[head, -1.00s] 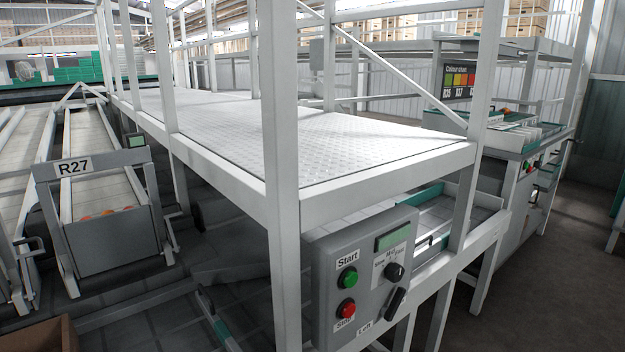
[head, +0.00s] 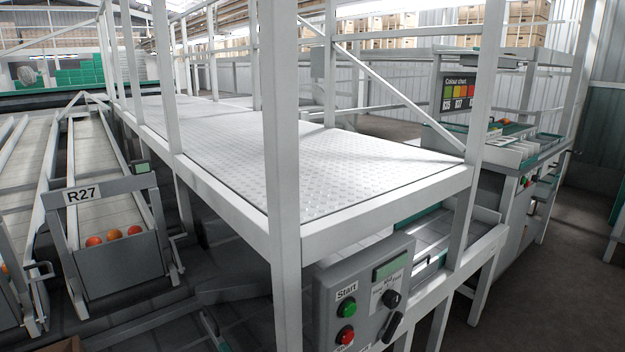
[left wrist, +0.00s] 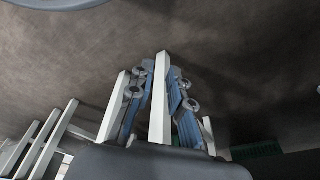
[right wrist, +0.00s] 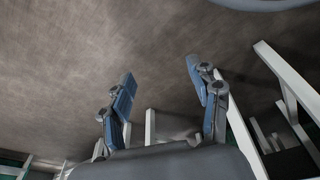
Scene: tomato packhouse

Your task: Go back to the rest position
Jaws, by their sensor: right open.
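Neither gripper shows in the head view. In the left wrist view my left gripper (left wrist: 160,72) has its two blue fingers a short way apart, with a white post seen between them. Nothing clearly sits in its grasp. In the right wrist view my right gripper (right wrist: 158,75) has its fingers wide apart and empty, over a brown-grey floor.
A white platform (head: 350,165) with upright posts fills the middle. A control panel (head: 365,300) with green and red buttons hangs at its front. A grading station (head: 520,160) stands right. Floor (head: 560,260) is open at right.

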